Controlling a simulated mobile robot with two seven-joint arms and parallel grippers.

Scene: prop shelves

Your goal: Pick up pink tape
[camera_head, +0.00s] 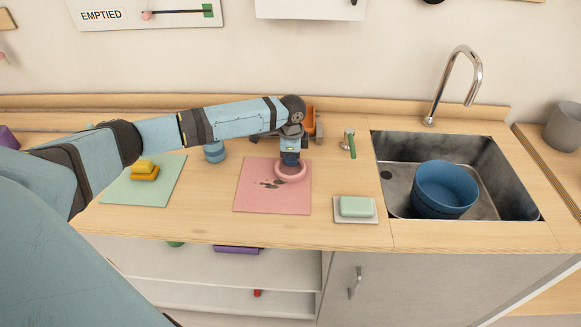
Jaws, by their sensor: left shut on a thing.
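The pink tape (291,175) is a ring lying over the upper right part of a square pink mat (262,201) on the wooden counter. My left arm reaches in from the left, and my left gripper (290,162) points down at the tape. It is shut on the tape's rim. The fingertips are small and partly hidden in the ring, and I cannot tell whether the tape touches the mat. Dark marks show on the mat beside the tape. My right gripper is not in view.
A green mat (170,187) with yellow blocks (145,170) lies at left. A blue round container (214,152) stands behind. A soap-like green block (356,206) sits on a tray at right. The sink (395,163) holds a blue bowl (444,188); a faucet (455,84) rises behind.

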